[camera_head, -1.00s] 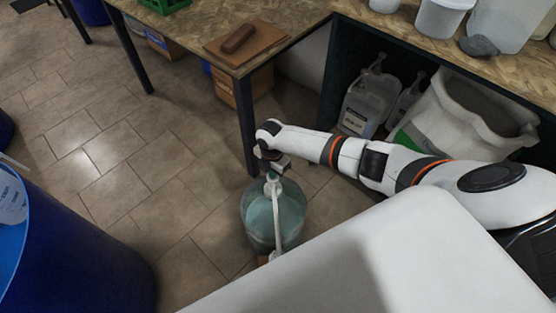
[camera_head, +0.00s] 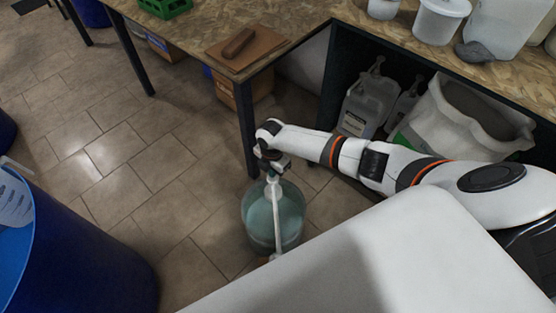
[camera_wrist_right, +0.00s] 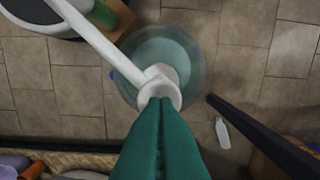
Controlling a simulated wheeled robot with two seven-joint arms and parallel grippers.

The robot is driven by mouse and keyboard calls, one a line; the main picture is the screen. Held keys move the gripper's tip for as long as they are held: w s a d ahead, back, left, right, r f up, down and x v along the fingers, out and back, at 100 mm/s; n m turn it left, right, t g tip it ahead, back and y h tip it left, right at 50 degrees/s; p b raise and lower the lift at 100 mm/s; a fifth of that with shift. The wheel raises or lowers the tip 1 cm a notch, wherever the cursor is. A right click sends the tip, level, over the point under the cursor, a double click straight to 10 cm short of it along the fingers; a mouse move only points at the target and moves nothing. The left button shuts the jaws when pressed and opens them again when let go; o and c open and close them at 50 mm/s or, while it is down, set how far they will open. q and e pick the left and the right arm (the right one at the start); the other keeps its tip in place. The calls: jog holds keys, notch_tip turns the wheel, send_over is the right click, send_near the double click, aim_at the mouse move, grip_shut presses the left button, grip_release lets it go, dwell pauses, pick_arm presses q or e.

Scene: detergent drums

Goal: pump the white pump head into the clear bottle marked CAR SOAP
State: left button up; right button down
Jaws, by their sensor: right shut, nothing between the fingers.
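A big round translucent blue-green drum (camera_head: 258,222) stands on the floor in the head view; it also shows from above in the wrist view (camera_wrist_right: 190,55). The white pump head (camera_head: 274,190) sits on top of it, its long spout running towards my base; it also shows in the wrist view (camera_wrist_right: 160,84). My right gripper (camera_head: 275,171) is shut and empty, its green fingertips (camera_wrist_right: 160,103) right over the pump head; I cannot tell whether they press on it. A small container (camera_wrist_right: 101,14) shows under the spout in the wrist view. No CAR SOAP marking is readable. My left gripper is out of view.
A large blue barrel (camera_head: 80,245) stands at the left. A wooden workbench (camera_head: 285,22) runs behind, its dark leg (camera_head: 247,125) close to the drum. White jugs (camera_head: 366,104) and a white sack (camera_head: 440,125) are under the bench. The tiled floor between barrel and drum is clear.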

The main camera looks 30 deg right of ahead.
aim_at(273, 180)
jog(key=shift+f+b, duration=2.2)
jog(key=shift+f, duration=0.55)
jog(key=shift+r+p, duration=2.75)
jog(key=shift+r, duration=0.2)
notch_tip(273, 180, up, 6)
jog(key=p, duration=0.5)
